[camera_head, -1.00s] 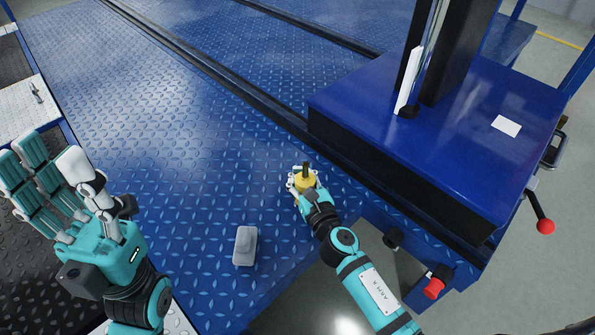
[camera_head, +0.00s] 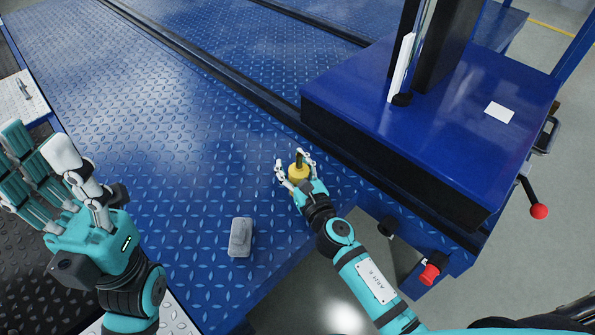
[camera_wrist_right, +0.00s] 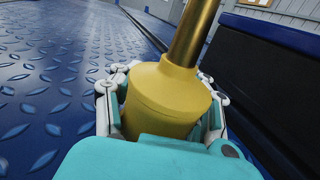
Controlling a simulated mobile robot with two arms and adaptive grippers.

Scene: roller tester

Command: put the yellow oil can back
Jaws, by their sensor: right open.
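The yellow oil can (camera_head: 298,171) stands on the blue diamond-plate deck (camera_head: 190,150), left of the blue raised box. In the right wrist view the can (camera_wrist_right: 165,95) fills the middle, with its brass-coloured spout rising up. My right gripper (camera_head: 294,166) is open, with its fingers on both sides of the can; whether they touch it I cannot tell. The can's base is hidden by the gripper. My left gripper (camera_head: 45,175) is at the left with its fingers spread and nothing in it.
A grey rounded block (camera_head: 240,237) lies on the deck left of my right arm. The blue box (camera_head: 430,110) with a black post stands at the right. A red knob (camera_head: 430,274) and a red-balled lever (camera_head: 538,211) are at the right. The deck at upper left is clear.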

